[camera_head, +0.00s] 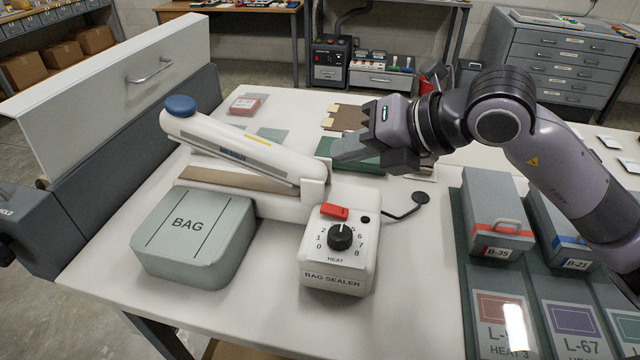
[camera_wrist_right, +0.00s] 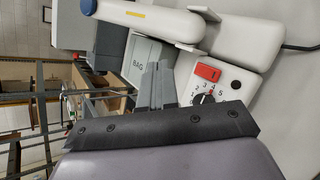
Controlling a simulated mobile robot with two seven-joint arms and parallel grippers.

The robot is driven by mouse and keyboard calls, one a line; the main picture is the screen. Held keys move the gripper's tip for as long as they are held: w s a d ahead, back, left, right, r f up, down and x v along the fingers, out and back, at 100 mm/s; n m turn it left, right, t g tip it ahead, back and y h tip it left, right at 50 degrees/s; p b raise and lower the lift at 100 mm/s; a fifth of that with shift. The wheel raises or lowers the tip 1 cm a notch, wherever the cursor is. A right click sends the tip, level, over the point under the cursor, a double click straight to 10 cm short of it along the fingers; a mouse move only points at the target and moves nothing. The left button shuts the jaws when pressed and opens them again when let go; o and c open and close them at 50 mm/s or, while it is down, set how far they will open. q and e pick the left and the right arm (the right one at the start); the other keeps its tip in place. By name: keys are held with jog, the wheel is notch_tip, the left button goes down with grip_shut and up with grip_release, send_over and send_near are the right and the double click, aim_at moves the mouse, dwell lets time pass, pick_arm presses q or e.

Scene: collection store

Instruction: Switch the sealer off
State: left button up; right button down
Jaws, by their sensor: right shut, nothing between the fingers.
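The white bag sealer (camera_head: 345,264) stands on the table, its long arm raised at a slant with a blue knob (camera_head: 180,105) at the far end. A red rocker switch (camera_head: 334,211) sits on top of its control box, above a black heat dial (camera_head: 340,237). The switch also shows in the wrist view (camera_wrist_right: 208,72) with a mark on it; I cannot tell which side is pressed. A small round dark lamp (camera_head: 365,219) is beside it. My right gripper (camera_head: 338,149) is shut and empty, behind and above the control box, apart from the switch. My left gripper is out of view.
A grey-green BAG box (camera_head: 190,240) stands left of the sealer. A black cord with a round end (camera_head: 405,206) lies at its right. Boxes B-35 (camera_head: 495,225) and B-21 (camera_head: 567,230) and labelled cards are further right. The table front is clear.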

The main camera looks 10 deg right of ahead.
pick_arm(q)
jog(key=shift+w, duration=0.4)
pick_arm(e)
jog(key=shift+w, duration=0.4)
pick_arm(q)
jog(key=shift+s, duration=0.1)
pick_arm(e)
jog(key=shift+s, duration=0.1)
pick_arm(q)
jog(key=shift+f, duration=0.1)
pick_arm(e)
jog(key=b, duration=0.5)
send_over(335, 210)
notch_tip(335, 210, down, 8)
jog(key=shift+s+d+r, duration=0.1)
jog(key=shift+d+r, duration=0.05)
jog(key=shift+r, duration=0.05)
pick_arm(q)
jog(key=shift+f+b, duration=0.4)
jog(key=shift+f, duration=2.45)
pick_arm(e)
jog(key=shift+f, duration=0.5)
pick_arm(q)
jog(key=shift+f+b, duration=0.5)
jog(key=shift+b, duration=0.05)
pick_arm(e)
jog(key=shift+a+f, duration=0.2)
jog(key=shift+f, duration=0.2)
